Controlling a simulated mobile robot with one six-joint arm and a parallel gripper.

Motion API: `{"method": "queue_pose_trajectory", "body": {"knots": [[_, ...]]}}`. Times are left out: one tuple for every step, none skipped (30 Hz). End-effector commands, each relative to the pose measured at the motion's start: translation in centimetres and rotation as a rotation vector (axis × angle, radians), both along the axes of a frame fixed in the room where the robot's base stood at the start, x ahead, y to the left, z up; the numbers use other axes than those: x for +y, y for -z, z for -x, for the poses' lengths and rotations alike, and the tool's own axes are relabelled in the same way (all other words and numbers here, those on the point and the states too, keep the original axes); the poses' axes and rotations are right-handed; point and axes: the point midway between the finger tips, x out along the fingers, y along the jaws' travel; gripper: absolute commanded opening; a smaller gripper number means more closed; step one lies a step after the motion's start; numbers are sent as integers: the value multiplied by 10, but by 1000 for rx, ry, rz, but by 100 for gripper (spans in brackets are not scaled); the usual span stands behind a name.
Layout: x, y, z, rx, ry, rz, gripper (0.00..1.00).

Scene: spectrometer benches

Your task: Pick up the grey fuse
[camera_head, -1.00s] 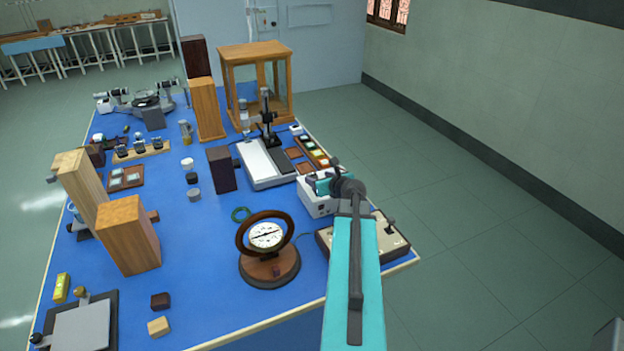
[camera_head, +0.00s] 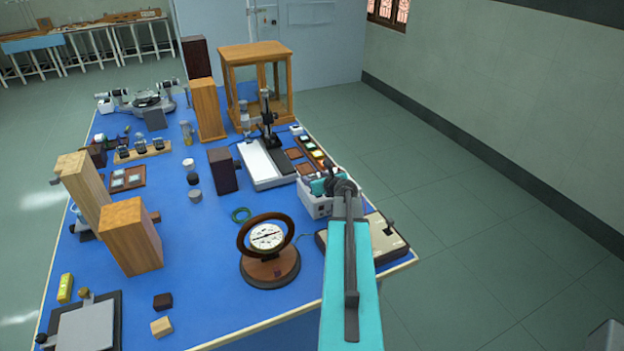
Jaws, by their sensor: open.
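I cannot make out a grey fuse for certain. A small grey cylinder (camera_head: 195,196) stands on the blue bench top, in a row with a black and a white one; I cannot tell whether it is a fuse. My gripper (camera_head: 322,186) is at the end of my teal arm, over or just in front of a white box (camera_head: 313,205) at the bench's right side. The gripper is open, and I see nothing held in it. My wrist and arm hide part of the box and whatever lies right under the jaws.
A round dial instrument (camera_head: 268,238) stands left of my arm. A beige switch panel (camera_head: 388,238) lies at the bench's right edge. Behind the gripper are a stand with a white base (camera_head: 262,165) and a brown tray (camera_head: 313,151). Open floor lies to the right.

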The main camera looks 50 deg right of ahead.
Motion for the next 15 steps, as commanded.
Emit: {"method": "queue_pose_trajectory", "body": {"knots": [[-2,1,-4,1,0,0,53],[-3,2,-5,1,0,0,53],[-3,3,-6,1,0,1,53],[-3,4,-7,1,0,1,53],[-3,4,-7,1,0,1,53],[-3,4,-7,1,0,1,53],[-3,5,-7,1,0,1,53],[-3,5,-7,1,0,1,53],[-3,5,-7,1,1,0,53],[-3,5,-7,1,0,1,53],[-3,5,-7,1,0,1,53],[-3,5,-7,1,1,0,53],[-3,5,-7,1,1,0,53],[-3,5,-7,1,1,0,53],[-3,5,-7,1,1,0,53]]}}
